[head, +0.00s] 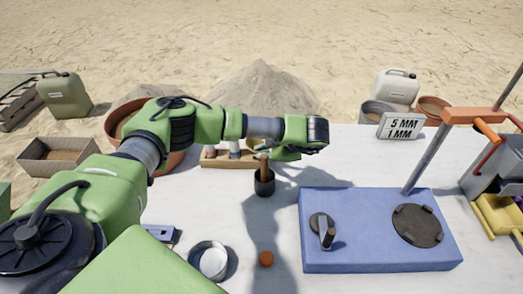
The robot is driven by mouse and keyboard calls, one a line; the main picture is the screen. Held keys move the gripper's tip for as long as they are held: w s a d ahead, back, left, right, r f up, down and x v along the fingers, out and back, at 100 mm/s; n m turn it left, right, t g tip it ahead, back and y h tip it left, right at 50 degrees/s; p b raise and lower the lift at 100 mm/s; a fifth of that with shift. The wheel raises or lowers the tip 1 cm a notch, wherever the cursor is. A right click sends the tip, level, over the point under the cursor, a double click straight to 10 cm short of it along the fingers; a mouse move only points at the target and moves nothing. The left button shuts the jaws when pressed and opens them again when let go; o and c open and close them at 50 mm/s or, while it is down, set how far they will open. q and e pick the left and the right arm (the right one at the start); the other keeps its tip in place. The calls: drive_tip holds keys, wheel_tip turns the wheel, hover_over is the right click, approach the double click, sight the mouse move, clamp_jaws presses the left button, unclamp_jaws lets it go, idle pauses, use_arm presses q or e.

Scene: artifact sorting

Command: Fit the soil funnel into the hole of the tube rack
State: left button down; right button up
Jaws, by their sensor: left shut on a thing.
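My left gripper (283,153) is at the end of the green arm, above the table and just right of the tube rack. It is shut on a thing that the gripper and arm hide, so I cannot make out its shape. The tube rack (214,161) is a low wooden block at the back of the table with pale tubes in it. The arm covers part of it, and I cannot see its free hole clearly. I cannot pick out the soil funnel. My right gripper is not in view.
A blue box (375,258) with a crank and dark disc fills the right front.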

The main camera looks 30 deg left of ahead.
use_arm(q)
drive_tip(key=shift+f+b, duration=0.5)
drive_tip(key=shift+f, duration=0.2)
drive_tip(key=c, duration=2.2)
unclamp_jaws()
drive_tip(key=shift+o, duration=0.2)
drive_tip(key=v, duration=1.2)
drive_tip(key=shift+r, duration=0.1)
